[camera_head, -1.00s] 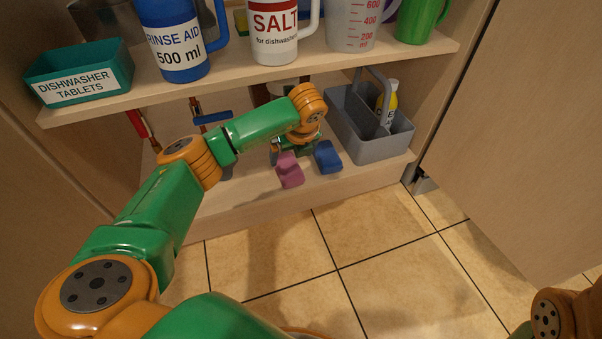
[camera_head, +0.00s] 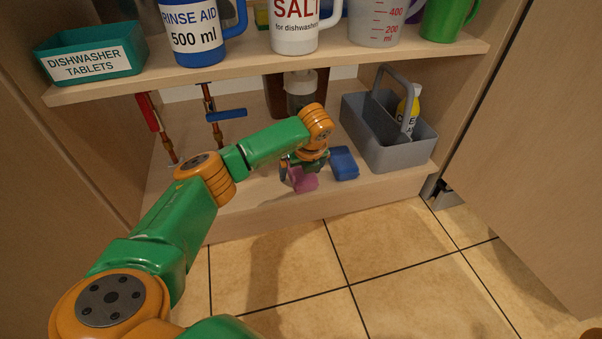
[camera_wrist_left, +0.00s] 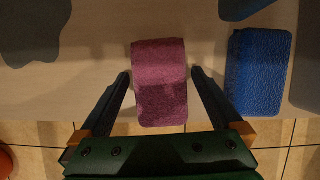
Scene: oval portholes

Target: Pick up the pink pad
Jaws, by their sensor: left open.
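The pink pad (camera_head: 304,181) lies on the lower shelf near its front edge. In the left wrist view the pink pad (camera_wrist_left: 160,84) stands between the two open fingers of my left gripper (camera_wrist_left: 160,76), with a small gap on each side. In the head view my left gripper (camera_head: 291,170) is down at the pad, and the gripper and wrist hide part of it. My right gripper is not in view.
A blue pad (camera_head: 343,163) lies close to the right of the pink pad; it also shows in the left wrist view (camera_wrist_left: 258,72). A grey caddy (camera_head: 390,140) with a yellow bottle stands further right. The upper shelf (camera_head: 270,62) with mugs is above my arm.

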